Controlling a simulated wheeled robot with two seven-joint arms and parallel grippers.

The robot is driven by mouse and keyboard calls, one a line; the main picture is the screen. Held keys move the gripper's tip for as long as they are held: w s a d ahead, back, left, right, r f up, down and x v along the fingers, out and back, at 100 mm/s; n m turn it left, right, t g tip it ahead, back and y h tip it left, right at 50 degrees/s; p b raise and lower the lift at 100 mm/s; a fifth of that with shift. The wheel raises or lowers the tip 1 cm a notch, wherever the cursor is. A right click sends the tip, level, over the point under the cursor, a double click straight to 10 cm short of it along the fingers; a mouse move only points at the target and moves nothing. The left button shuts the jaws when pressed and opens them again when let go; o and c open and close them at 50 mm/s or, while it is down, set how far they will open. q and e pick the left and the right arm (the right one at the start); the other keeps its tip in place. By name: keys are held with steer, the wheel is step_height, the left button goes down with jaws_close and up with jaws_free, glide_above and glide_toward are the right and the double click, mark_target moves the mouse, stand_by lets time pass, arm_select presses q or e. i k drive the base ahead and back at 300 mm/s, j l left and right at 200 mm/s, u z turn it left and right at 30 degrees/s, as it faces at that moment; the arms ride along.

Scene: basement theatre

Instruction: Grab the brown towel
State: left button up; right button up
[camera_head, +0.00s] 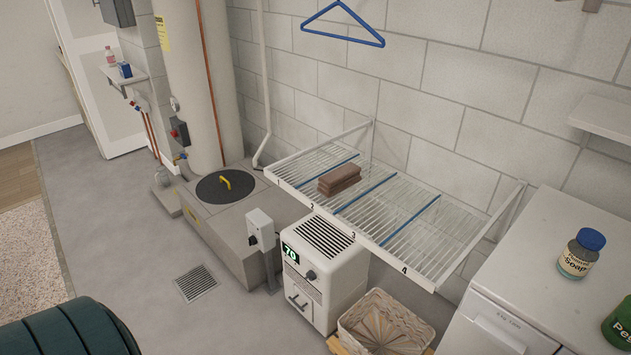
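The brown towel (339,179) is folded into a small stack. It lies on the white wire rack (394,247) on the wall, in the section marked 2, between two blue dividers. Nothing covers it. Neither of my grippers shows in the head view, so nothing is seen touching the towel.
A white dehumidifier (325,268) stands below the rack, with a wicker basket (384,324) to its right. A white appliance (530,285) with a soap bottle (581,254) is at the right. A blue hanger (343,24) hangs above. Grey floor (120,225) is clear at the left.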

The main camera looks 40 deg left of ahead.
mark_target(331, 183)
steer(key=l+u, duration=0.2)
steer(key=u, duration=0.85)
